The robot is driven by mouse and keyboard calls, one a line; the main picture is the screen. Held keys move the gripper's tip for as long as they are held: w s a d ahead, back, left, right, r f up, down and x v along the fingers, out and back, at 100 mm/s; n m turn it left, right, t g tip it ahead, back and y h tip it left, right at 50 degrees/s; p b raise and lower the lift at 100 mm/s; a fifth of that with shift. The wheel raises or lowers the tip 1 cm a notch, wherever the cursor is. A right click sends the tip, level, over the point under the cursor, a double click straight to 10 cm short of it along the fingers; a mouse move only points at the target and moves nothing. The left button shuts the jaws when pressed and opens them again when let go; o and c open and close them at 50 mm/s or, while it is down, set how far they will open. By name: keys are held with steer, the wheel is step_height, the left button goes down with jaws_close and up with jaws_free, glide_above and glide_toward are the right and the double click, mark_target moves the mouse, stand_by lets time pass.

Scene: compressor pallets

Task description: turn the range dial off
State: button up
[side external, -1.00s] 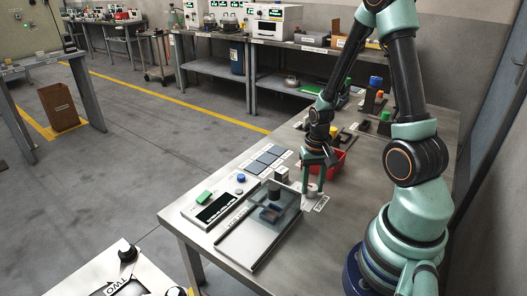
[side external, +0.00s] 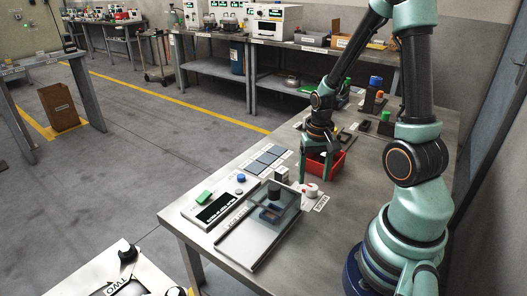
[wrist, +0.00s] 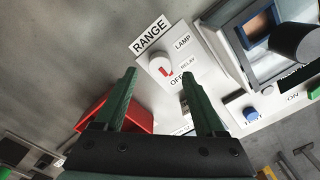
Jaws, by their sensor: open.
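The range dial is a small round white knob (wrist: 158,65) with a red pointer mark, on a white plate in the wrist view. RANGE is printed above it, and LAMP, RELAY and OFF stand along its right side. The red mark points right and slightly down, toward the OFF side; its exact alignment is hard to tell. The dial also shows in the side view (side external: 311,188). My gripper (side external: 316,179) is open and empty, beside and behind the dial, apart from it. In the wrist view its two green fingers (wrist: 158,76) are spread.
A red bin (side external: 338,163) stands close behind my gripper. A clear-covered tray (side external: 262,236) lies in front of the dial, with a panel holding a green button (side external: 204,197) and a blue knob (side external: 241,177) to its left. The table's right front is clear.

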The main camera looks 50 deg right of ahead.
mark_target(312, 187)
step_height(312, 187, up, 8)
steer(key=shift+r, duration=0.15)
stand_by(0.4)
steer(key=w+a+r+n+t, duration=0.1)
steer(key=a+r+n+t, duration=0.1)
steer(key=a+r+n, duration=0.2)
steer(key=w+a+r+n+t, duration=0.1)
steer(key=a+r+n+t, duration=0.2)
steer(key=a+r+n, duration=0.2)
steer(key=a+r, duration=0.3)
steer(key=a, duration=0.4)
steer(key=shift+w+t, duration=0.3)
steer(key=shift+w, duration=0.1)
